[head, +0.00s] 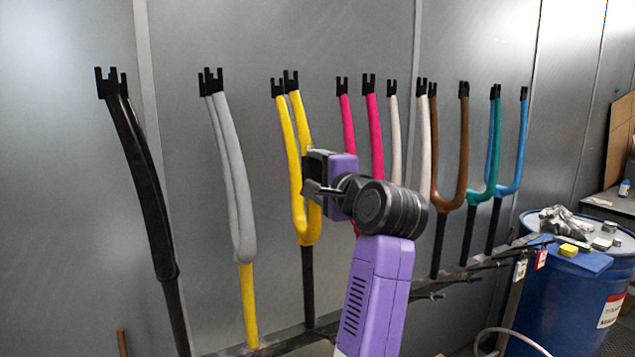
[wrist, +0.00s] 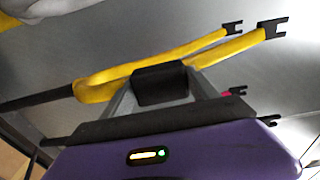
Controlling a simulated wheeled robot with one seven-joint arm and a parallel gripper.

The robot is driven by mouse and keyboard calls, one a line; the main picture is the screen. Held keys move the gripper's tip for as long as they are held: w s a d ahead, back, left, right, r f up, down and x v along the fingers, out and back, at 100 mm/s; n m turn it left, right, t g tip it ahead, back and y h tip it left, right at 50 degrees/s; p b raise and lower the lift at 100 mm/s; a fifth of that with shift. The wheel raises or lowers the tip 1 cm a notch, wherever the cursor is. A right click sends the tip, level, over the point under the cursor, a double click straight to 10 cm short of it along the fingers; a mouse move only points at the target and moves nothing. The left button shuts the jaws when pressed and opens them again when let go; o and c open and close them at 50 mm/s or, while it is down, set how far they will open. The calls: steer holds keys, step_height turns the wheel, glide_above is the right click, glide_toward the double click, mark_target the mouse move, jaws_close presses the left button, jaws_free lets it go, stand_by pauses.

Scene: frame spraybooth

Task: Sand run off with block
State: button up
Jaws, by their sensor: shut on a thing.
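My gripper (head: 308,181) is in front of the yellow fork (head: 300,215), near the middle of its legs. In the wrist view my gripper (wrist: 161,88) is shut on a small dark block (wrist: 160,85), held between its two grey fingers. The yellow fork (wrist: 140,75) crosses just beyond the block, its black ends at the upper right. I cannot tell whether the block touches the fork. No run in the paint can be made out; my gripper hides part of the fork in the head view.
A blue drum (head: 560,310) at the right carries a yellow block (head: 568,251) and rags (head: 560,220). A grey wall stands behind.

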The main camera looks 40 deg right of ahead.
mark_target(312, 206)
steer(key=shift+w+d+r, duration=0.1)
steer(key=shift+w+r, duration=0.05)
steer(key=shift+r, duration=1.7)
steer(key=shift+w+r, duration=0.1)
steer(key=shift+r, duration=1.7)
steer(key=shift+w, duration=0.1)
steer(key=shift+f+b, duration=1)
steer(key=shift+f, duration=0.7)
steer(key=shift+s+f+b, duration=0.2)
steer(key=shift+f+b, duration=0.6)
steer(key=shift+f, duration=0.5)
steer(key=shift+s+f+b, duration=0.15)
steer(key=shift+f+b, duration=0.65)
steer(key=shift+f, duration=0.5)
steer(key=shift+s+f+b, duration=0.2)
steer(key=shift+f+b, duration=0.6)
steer(key=shift+f, duration=0.5)
steer(key=shift+f+b, duration=1.05)
steer(key=shift+f, duration=0.8)
steer(key=shift+a, duration=0.2)
steer(key=shift+r+p+v, duration=0.15)
steer(key=shift+p+v, duration=0.15)
steer(key=shift+v, duration=1.2)
steer(key=shift+r+p+v, duration=0.1)
steer(key=shift+p+v, duration=0.2)
steer(key=shift+v, duration=1.2)
steer(key=shift+s, duration=0.1)
